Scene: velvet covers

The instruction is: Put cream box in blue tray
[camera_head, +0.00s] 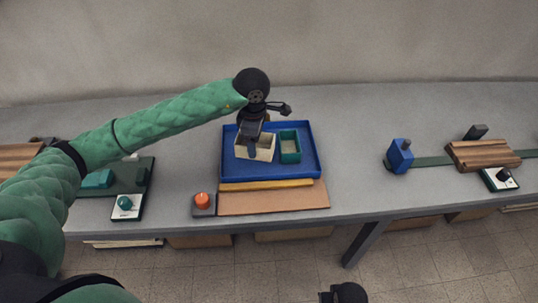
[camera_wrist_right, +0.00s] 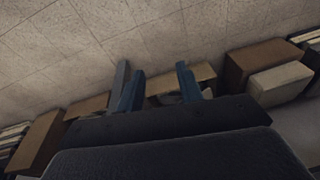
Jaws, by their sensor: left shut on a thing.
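The cream box (camera_head: 265,153), open at the top, is inside the outline of the blue tray (camera_head: 312,172), in its left half. My left gripper (camera_head: 252,148) points down and is shut on the cream box at its left part, hiding some of it. Whether the box's base touches the tray floor is hard to tell. A green open box (camera_head: 290,147) stands in the tray just right of the cream box. In the right wrist view, my right gripper (camera_wrist_right: 158,88) is apart from these things, its fingers spread and empty above the floor.
A wooden board with a yellow strip (camera_head: 270,186) lies in front of the tray. A red-orange button (camera_head: 203,200) stands left of it. A blue block (camera_head: 399,156) and a brown grooved block (camera_head: 482,154) are at the right. The grey table (camera_head: 352,190) is bare between tray and blue block.

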